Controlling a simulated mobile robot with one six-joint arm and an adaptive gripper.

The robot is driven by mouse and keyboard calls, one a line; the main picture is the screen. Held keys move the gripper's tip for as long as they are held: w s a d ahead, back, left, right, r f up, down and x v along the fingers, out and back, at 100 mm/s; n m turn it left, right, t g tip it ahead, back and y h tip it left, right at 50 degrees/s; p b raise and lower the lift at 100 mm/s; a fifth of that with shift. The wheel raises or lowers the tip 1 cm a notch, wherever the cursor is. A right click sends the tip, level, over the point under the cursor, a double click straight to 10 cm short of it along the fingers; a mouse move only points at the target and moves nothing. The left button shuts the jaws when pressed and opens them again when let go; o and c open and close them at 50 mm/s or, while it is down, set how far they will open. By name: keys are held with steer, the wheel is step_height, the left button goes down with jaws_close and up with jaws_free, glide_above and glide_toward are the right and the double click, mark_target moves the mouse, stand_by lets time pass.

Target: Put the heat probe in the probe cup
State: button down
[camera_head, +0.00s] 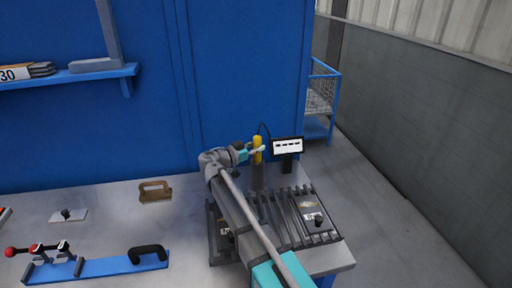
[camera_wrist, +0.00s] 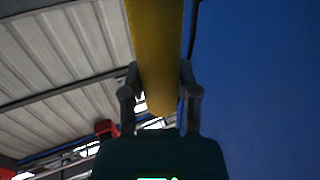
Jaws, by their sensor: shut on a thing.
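The heat probe, a yellow cylinder (camera_head: 257,148), stands about upright at the back of the grey slatted bench, with a dark cable curving from its top. My gripper (camera_head: 255,150) is shut on it from the left. In the wrist view the yellow probe (camera_wrist: 158,60) lies between the two dark fingers of my gripper (camera_wrist: 160,95). A grey upright piece (camera_head: 257,177) just below the probe may be the probe cup. I cannot tell whether the probe's lower end is in it or above it.
A small display (camera_head: 287,145) stands close right of the probe. The slatted bench (camera_head: 290,215) carries a grey plate with a black knob (camera_head: 318,218). A blue wall (camera_head: 250,80) rises close behind. At left are a brown handled block (camera_head: 155,191) and a blue bar (camera_head: 100,268).

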steer(key=shift+c, duration=1.8)
jaws_free()
steer(key=shift+r, duration=0.15)
steer(key=v, duration=1.2)
